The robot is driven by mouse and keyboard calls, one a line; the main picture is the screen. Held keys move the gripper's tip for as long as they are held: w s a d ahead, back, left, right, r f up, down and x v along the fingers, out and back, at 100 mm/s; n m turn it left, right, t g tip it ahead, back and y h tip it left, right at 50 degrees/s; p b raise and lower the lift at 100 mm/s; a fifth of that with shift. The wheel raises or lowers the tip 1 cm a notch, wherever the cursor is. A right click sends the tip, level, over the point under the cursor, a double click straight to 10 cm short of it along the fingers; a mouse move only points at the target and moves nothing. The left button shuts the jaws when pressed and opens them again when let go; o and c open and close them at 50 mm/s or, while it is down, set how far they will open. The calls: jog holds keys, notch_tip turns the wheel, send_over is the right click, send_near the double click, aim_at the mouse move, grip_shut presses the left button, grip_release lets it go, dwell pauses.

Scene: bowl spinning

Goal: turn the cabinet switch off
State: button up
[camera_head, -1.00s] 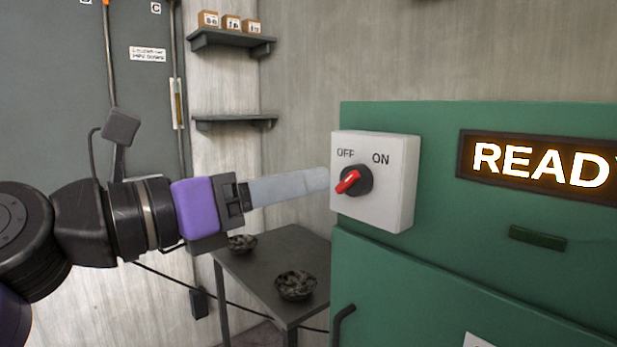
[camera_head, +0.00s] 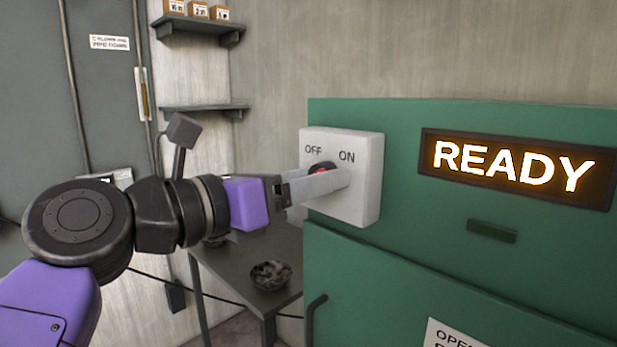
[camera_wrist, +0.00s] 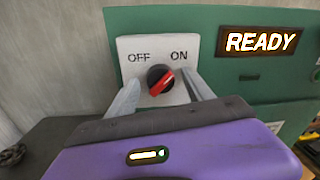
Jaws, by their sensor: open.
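The cabinet switch is a white box (camera_head: 365,195) marked OFF at left and ON at right, on the green cabinet (camera_head: 400,250). Its round black knob with a red handle (camera_wrist: 163,84) shows clearly in the wrist view. The red handle slants from lower left to upper right, its upper end toward ON. My gripper (camera_head: 332,179) is open at the switch, with one finger on each side of the knob in the wrist view. In the head view the fingers hide most of the knob. I cannot tell whether they touch it.
A lit READY sign (camera_head: 515,165) is on the cabinet, right of the switch. A dark table (camera_head: 235,262) with bowls (camera_head: 270,275) stands below my arm. Wall shelves (camera_head: 205,108) are at the back left. A cabinet handle (camera_head: 312,318) sticks out below.

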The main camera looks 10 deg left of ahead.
grip_shut()
jog(key=shift+n, duration=0.4)
jog(key=shift+f+n+t+p, duration=0.1)
jog(key=shift+n+t+p, duration=0.5)
jog(key=shift+n, duration=3.9)
jog(key=shift+f+n+t+p, duration=0.1)
jog(key=shift+n+p, duration=0.85)
jog(key=shift+n, duration=3.55)
jog(key=shift+f, duration=0.1)
grip_release()
jog(key=shift+s, duration=0.1)
